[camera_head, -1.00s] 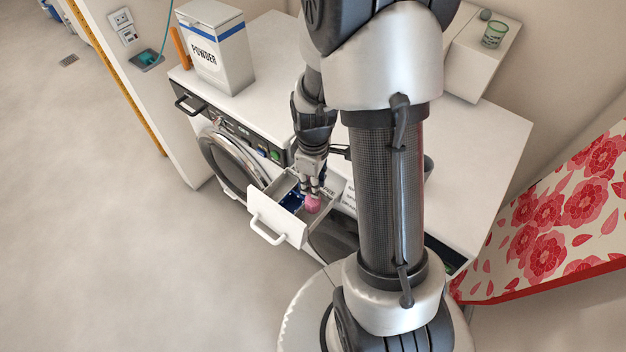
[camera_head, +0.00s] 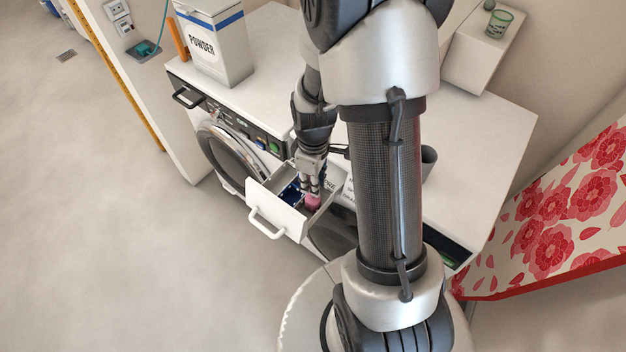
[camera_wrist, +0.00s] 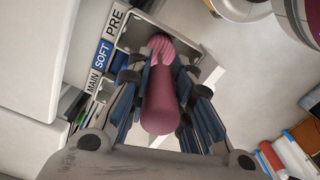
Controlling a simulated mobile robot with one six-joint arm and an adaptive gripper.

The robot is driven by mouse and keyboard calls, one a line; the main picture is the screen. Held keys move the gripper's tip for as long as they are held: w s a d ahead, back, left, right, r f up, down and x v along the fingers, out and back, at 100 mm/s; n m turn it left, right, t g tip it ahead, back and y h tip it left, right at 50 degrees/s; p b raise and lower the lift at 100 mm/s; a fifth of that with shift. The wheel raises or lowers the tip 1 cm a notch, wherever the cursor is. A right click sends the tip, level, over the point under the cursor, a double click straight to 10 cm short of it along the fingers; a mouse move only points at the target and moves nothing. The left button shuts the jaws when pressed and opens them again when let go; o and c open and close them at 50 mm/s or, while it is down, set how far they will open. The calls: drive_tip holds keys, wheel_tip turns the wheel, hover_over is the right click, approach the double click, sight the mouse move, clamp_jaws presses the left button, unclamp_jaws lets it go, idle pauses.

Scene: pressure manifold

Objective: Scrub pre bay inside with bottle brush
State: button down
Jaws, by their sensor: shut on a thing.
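The detergent drawer (camera_head: 268,208) is pulled out of the washing machine and has a white front with a handle. In the wrist view, its labels read MAIN (camera_wrist: 93,83), SOFT (camera_wrist: 103,54) and PRE (camera_wrist: 117,20). The pre bay (camera_wrist: 134,36) is the pale compartment beside the PRE label. My gripper (camera_wrist: 160,65) is shut on the pink bottle brush (camera_wrist: 160,100), whose ribbed head points into the pre bay side of the drawer. In the head view the brush (camera_head: 312,203) shows low between the drawer walls, partly hidden by my gripper (camera_head: 312,186). Its contact with the bay floor cannot be seen.
A blue insert (camera_head: 291,193) sits in the drawer beside the brush. A powder box (camera_head: 217,45) stands on the white worktop (camera_head: 465,140). A flowered board (camera_head: 560,220) leans at right.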

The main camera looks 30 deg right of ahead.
drive_tip(key=shift+f+b, duration=0.35)
drive_tip(key=shift+f, duration=0.1)
idle(0.3)
drive_tip(key=a, duration=0.1)
drive_tip(key=s+a, duration=0.1)
drive_tip(key=a, duration=0.2)
drive_tip(key=shift+s, duration=0.25)
idle(3.4)
drive_tip(key=shift+d, duration=0.1)
drive_tip(key=w+d, duration=0.3)
drive_tip(key=d, duration=0.4)
drive_tip(key=shift+d+p, duration=0.4)
idle(0.4)
drive_tip(key=shift+a, duration=0.1)
